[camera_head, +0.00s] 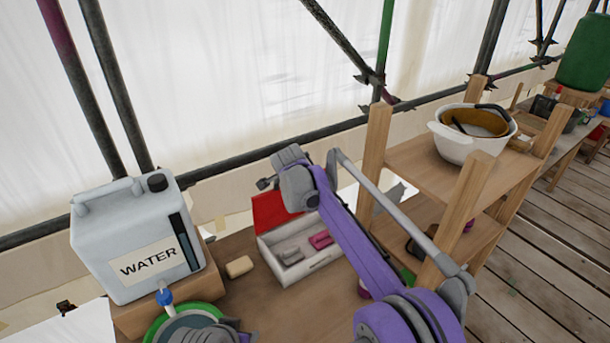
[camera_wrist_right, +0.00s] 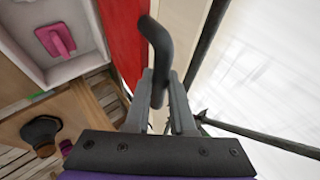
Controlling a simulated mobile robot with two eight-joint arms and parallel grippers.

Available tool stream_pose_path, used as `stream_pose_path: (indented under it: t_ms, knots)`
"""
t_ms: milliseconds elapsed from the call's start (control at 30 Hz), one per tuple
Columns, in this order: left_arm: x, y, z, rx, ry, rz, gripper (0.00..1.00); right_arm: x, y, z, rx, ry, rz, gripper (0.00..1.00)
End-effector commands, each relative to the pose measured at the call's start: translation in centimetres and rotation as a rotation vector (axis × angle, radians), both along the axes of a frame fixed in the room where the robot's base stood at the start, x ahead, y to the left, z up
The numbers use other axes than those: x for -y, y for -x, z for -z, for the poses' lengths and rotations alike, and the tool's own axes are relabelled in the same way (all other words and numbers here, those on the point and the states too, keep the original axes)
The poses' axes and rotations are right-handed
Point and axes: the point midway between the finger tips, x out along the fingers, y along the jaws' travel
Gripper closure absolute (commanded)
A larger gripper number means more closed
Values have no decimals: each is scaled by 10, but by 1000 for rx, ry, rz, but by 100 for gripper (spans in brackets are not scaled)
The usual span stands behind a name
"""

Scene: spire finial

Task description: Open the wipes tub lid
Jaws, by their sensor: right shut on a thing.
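A white open box (camera_head: 300,262) with a red panel (camera_head: 278,210) standing up along its back edge sits on the wooden bench; this looks like the tub and its raised lid. My right gripper (camera_head: 268,183) is above the red panel. In the right wrist view, the gripper (camera_wrist_right: 162,88) is shut on a dark bent handle (camera_wrist_right: 156,40) beside the red panel (camera_wrist_right: 122,40). Whether the handle joins the panel is unclear. A grey part at the bottom edge may be my left arm; no left fingertips show.
A water canister (camera_head: 135,235) stands left of the box, with a green round basin (camera_head: 155,325) below its tap. A tan block (camera_head: 239,267) lies between canister and box. A wooden shelf (camera_head: 410,165) with a white pot (camera_head: 468,145) stands right. Scaffold poles run behind.

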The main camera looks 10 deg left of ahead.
Motion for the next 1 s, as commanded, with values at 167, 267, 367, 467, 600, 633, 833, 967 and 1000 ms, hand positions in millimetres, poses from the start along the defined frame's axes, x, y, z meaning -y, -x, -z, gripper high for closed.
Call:
stream_pose_path:
  t_ms: [167, 267, 367, 467, 600, 633, 833, 967, 1000]
  knots:
    - [0, -3, -5, 7, 0, 0, 50, -8, -8, 2, -57, 50, 3, 100]
    - [0, -4, -7, 9, 0, 0, 50, -12, -10, 3, -77, 68, 3, 100]
    - [0, -5, -8, 10, 0, 0, 50, -14, -12, 4, -92, 79, 3, 100]
    - [0, -5, -8, 11, 0, 0, 50, -15, -12, 4, -101, 85, 3, 100]
    - [0, -5, -8, 11, 0, 0, 50, -16, -12, 5, -105, 87, 3, 100]
    - [0, -5, -8, 11, 0, 0, 50, -16, -12, 5, -106, 88, 3, 100]
    - [0, -5, -8, 11, 0, 0, 50, -16, -12, 6, -107, 87, 3, 100]
    - [0, -5, -8, 11, 0, 0, 50, -16, -12, 6, -107, 87, 3, 64]
    - [0, -5, -8, 11, 0, 0, 50, -17, -12, 6, -107, 87, 3, 56]
